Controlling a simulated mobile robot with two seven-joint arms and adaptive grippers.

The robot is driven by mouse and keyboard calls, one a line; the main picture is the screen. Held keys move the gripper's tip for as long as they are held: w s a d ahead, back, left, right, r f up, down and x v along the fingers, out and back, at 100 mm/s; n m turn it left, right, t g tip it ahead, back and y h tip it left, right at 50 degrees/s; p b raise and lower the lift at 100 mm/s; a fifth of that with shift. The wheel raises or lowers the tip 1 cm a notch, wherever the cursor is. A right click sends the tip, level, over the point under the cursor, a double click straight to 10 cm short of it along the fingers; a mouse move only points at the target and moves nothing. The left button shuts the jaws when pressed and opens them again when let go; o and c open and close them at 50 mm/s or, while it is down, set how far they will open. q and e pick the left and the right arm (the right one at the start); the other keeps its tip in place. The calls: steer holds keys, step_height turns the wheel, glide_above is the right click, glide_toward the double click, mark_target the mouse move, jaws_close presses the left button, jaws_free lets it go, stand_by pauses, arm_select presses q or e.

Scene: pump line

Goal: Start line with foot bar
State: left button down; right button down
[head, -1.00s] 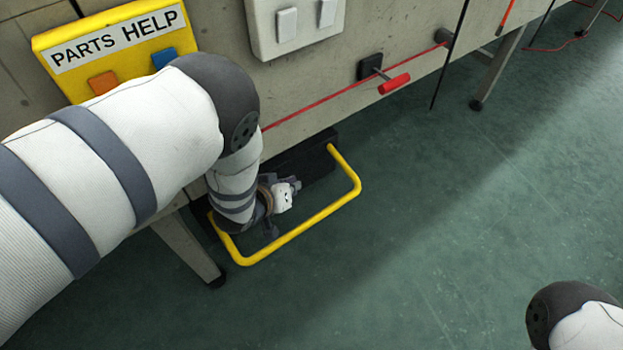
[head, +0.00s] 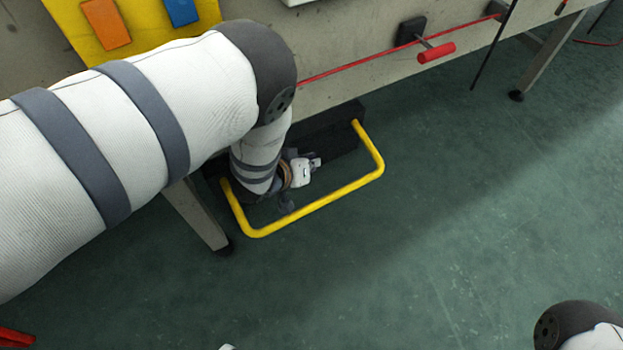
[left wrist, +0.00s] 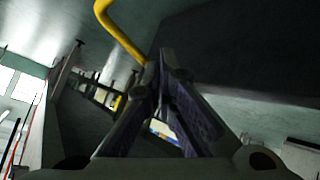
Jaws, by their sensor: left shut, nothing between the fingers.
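The yellow foot bar (head: 318,204) is a bent tube fixed to a black box (head: 330,132) low at the foot of the bench. In the head view my left gripper (head: 287,207) is down inside the bar's loop, its fingers partly hidden by my own wrist. The bar also shows in the left wrist view (left wrist: 118,30), running behind the fingers. There the left gripper (left wrist: 163,62) is shut and empty, its fingertips close to the bar; I cannot tell whether they touch.
A red pull cord with a red handle (head: 437,52) runs along the bench front. A yellow panel (head: 140,30) with orange and blue buttons is at the upper left. A bench leg (head: 197,215) stands left of the bar. The green floor (head: 430,250) is clear to the right.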

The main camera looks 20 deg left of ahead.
arm_select(q)
steer(key=shift+w+a+f+b, duration=0.15)
steer(key=shift+f+b, duration=0.25)
steer(key=shift+f, duration=0.3)
steer(key=shift+w+a+f+b, duration=0.15)
steer(key=shift+f+b, duration=0.25)
steer(key=shift+f, duration=0.25)
steer(key=shift+w+a+f+b, duration=0.15)
steer(key=shift+f+b, duration=0.25)
steer(key=shift+f, duration=0.3)
steer(key=shift+f, duration=0.1)
steer(key=shift+f, duration=0.3)
steer(key=shift+w+a+f+b, duration=0.15)
steer(key=shift+a+f+b, duration=0.1)
steer(key=shift+f+b, duration=0.7)
steer(key=shift+w+a+f+b, duration=0.1)
steer(key=shift+a+f+b, duration=0.1)
steer(key=shift+f+b, duration=0.7)
stand_by(1.0)
steer(key=shift+r, duration=0.2)
stand_by(0.4)
steer(key=r+p, duration=0.2)
steer(key=p, duration=0.1)
steer(key=d+r+p, duration=0.1)
steer(key=r+p, duration=0.1)
steer(key=shift+s, duration=0.35)
